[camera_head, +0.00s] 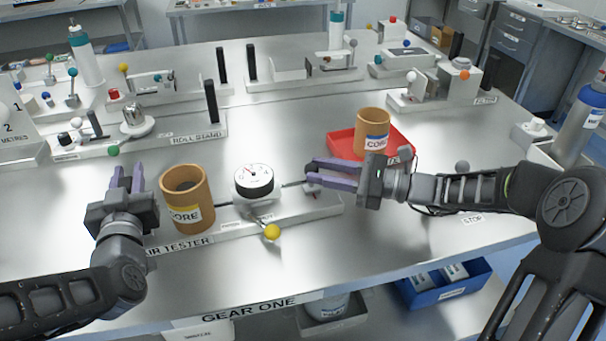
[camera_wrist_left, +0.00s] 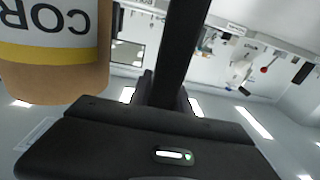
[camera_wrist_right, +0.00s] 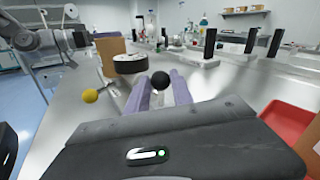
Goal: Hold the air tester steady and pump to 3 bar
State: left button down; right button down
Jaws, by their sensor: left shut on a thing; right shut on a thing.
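The air tester (camera_head: 310,210) is a low white base lying across the table's front. It carries a tan core (camera_head: 188,190), a round white-faced gauge (camera_head: 254,178) and a yellow ball-tipped lever (camera_head: 271,231). The gauge needle is too small to read. My left gripper (camera_head: 127,172), left of the core, is shut on a black upright bar (camera_wrist_left: 188,45), seen in the left wrist view. My right gripper (camera_head: 310,172) is right of the gauge, shut on the pump handle, whose black knob (camera_wrist_right: 160,80) shows between the fingers in the right wrist view.
A red tray (camera_head: 400,143) with another tan core (camera_head: 373,125) stands behind my right gripper. The roll stand (camera_head: 190,132) and other fixtures fill the back. A grey-blue bottle (camera_head: 585,115) is at far right. The table's front right is mostly clear.

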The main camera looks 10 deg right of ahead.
jog(key=shift+w+d+f, duration=0.1)
jog(key=shift+d, duration=0.5)
jog(key=c, duration=1.1)
grip_release()
jog(key=v, duration=1.2)
